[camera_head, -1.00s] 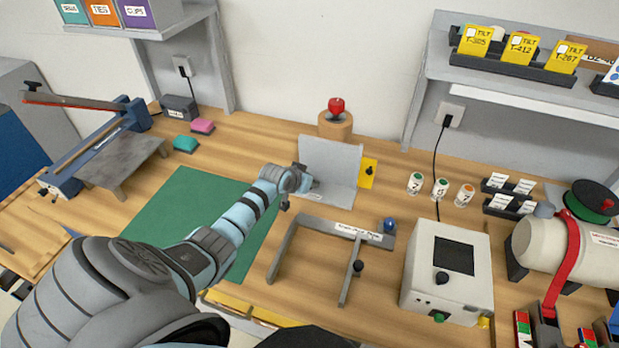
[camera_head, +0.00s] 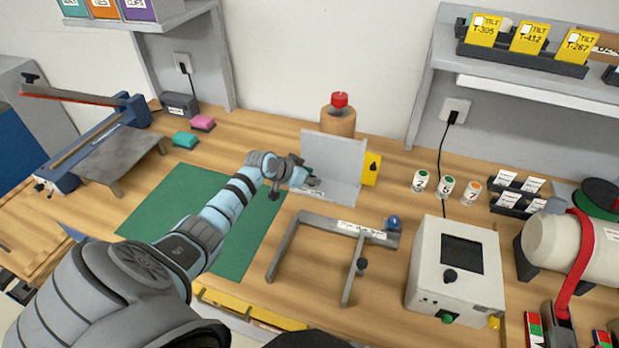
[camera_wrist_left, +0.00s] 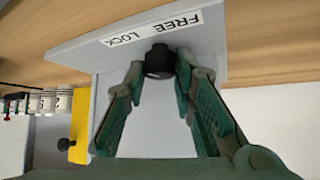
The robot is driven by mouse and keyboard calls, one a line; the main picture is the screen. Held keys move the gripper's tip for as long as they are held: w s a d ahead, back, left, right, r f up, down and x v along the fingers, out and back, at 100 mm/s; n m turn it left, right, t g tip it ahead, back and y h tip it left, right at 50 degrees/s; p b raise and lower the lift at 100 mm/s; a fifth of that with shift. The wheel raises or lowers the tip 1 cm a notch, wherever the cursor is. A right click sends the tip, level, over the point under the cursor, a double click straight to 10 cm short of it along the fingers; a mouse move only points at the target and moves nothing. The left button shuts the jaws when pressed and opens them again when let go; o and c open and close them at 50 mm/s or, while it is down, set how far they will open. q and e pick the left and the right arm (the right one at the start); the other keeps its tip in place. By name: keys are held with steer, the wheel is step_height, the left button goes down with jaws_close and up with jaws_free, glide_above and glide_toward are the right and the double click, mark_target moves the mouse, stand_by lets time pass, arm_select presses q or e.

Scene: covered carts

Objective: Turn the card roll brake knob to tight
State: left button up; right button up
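My left gripper (camera_head: 310,180) is at the left side of a grey L-shaped bracket (camera_head: 340,160) on the bench. In the left wrist view its green fingers (camera_wrist_left: 160,85) are open, with the tips on either side of a black knob (camera_wrist_left: 158,60). I cannot tell whether they touch it. A white label (camera_wrist_left: 150,28) reading FREE and LOCK is beside the knob, on the grey plate. I see no label reading tight, and cannot tell whether this is the card roll brake. In the head view my gripper hides this knob. My right gripper is not in view.
A yellow block with a black knob (camera_head: 373,167) is at the bracket's right. A grey frame (camera_head: 320,222) stands in front, beside a white box with a screen (camera_head: 425,270). A cream cylinder (camera_head: 550,245) with a red strap is at right.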

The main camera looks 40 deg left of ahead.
arm_select(q)
steer(key=shift+o, duration=0.8)
steer(key=shift+s+a+r, duration=0.1)
steer(key=shift+s, duration=0.05)
steer(key=v, duration=1.1)
steer(key=shift+s+r, duration=0.2)
